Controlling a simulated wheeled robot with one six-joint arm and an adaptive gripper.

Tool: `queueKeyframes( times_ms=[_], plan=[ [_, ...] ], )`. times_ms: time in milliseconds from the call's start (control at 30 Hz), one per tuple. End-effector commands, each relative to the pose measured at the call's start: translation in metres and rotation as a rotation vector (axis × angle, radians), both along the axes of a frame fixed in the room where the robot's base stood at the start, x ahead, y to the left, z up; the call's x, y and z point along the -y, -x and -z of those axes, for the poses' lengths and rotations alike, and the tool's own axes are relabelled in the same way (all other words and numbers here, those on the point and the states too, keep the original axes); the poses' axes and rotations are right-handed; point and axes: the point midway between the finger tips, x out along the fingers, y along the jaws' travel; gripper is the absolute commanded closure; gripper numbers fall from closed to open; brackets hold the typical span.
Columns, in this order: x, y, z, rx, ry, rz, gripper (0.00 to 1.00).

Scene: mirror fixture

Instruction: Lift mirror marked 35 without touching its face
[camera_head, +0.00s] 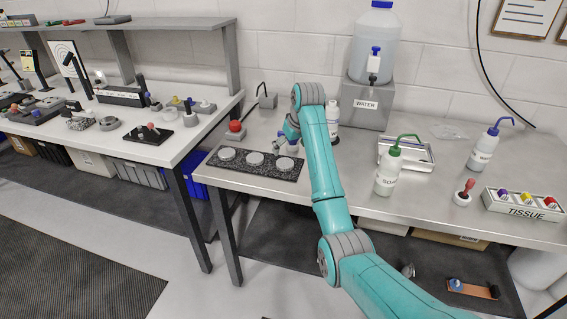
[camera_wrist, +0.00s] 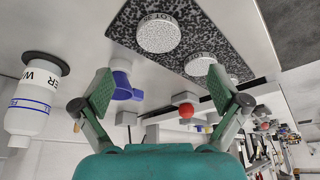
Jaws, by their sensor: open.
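My gripper (camera_wrist: 161,90) is open, its two green-padded fingers wide apart with nothing held between them. In the head view it is partly hidden behind my arm, above the right bench. A black speckled board (camera_head: 210,165) lies there with three pale round discs, left (camera_head: 227,154), middle (camera_head: 255,159) and right (camera_head: 284,164). A blue-topped piece (camera_wrist: 122,88) shows beside the left finger; contact is unclear.
A white bottle (camera_wrist: 30,100) stands near the gripper. The right bench also holds a water container (camera_head: 375,45), a green-topped bottle (camera_head: 390,170), a metal tray (camera_head: 425,160) and a tissue box (camera_head: 525,208). A red knob (camera_head: 235,126) stands behind the board. The left bench (camera_head: 120,150) is crowded.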

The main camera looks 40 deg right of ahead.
Motion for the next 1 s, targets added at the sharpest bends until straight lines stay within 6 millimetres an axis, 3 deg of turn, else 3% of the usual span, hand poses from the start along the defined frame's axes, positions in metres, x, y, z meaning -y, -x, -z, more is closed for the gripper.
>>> queueKeyframes(
  times_ms=[100, 367, 700, 1000],
  plan=[
    [0.001, -0.006, 0.017, -0.002, -0.001, 0.000, 0.03],
    [0.002, -0.013, 0.033, 0.000, 0.000, 0.000, 0.03],
    [0.005, -0.025, 0.073, 0.000, 0.000, -0.001, 0.03],
    [0.005, -0.028, 0.078, 0.002, 0.001, 0.000, 0.03]
  ],
)
